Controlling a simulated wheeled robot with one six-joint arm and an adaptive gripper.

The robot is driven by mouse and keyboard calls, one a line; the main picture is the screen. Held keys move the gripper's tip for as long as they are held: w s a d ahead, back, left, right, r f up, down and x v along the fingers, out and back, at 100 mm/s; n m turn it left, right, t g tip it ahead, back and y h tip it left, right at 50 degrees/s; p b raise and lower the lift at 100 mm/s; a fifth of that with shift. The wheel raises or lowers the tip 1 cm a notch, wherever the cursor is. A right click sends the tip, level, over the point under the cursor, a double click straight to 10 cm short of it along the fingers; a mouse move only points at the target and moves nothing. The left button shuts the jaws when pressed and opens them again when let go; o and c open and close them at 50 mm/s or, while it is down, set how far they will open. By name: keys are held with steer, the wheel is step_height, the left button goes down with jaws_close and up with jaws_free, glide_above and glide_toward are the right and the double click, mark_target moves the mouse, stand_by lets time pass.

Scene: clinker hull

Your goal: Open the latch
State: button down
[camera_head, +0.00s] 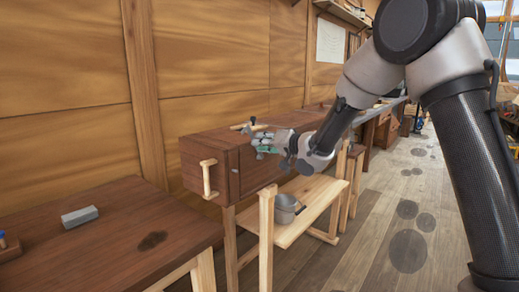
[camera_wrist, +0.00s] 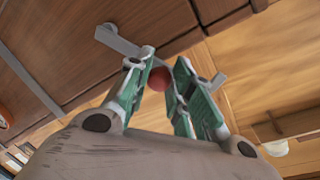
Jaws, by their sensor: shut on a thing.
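A red round knob (camera_wrist: 160,78) shows between the fingertips of my gripper (camera_wrist: 158,82) in the wrist view. My gripper is shut on this knob, which appears to belong to the latch. A grey bar (camera_wrist: 117,42) shows just beyond the left finger, and a similar grey piece (camera_wrist: 218,80) shows beside the right finger. I cannot tell if they are one part. In the head view my gripper (camera_head: 262,148) is at the front of a dark wooden cabinet (camera_head: 215,165). My gripper and wrist hide the latch there.
A pale wooden handle (camera_head: 209,178) stands out from the cabinet's left end. A pale bench (camera_head: 300,205) below carries a metal pot (camera_head: 286,208). A dark table (camera_head: 110,235) at left holds a grey block (camera_head: 80,216).

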steer(key=w+d+m+g+y, duration=0.1)
steer(key=w+d+m+g, duration=0.1)
steer(key=w+d+m, duration=0.2)
steer(key=shift+w+d+m, duration=0.3)
steer(key=shift+w+m, duration=0.65)
steer(key=shift+m, duration=1.25)
steer(key=c, duration=1.2)
jaws_free()
steer(key=shift+d+r, duration=0.1)
steer(key=v, duration=1.2)
steer(key=shift+w, duration=0.15)
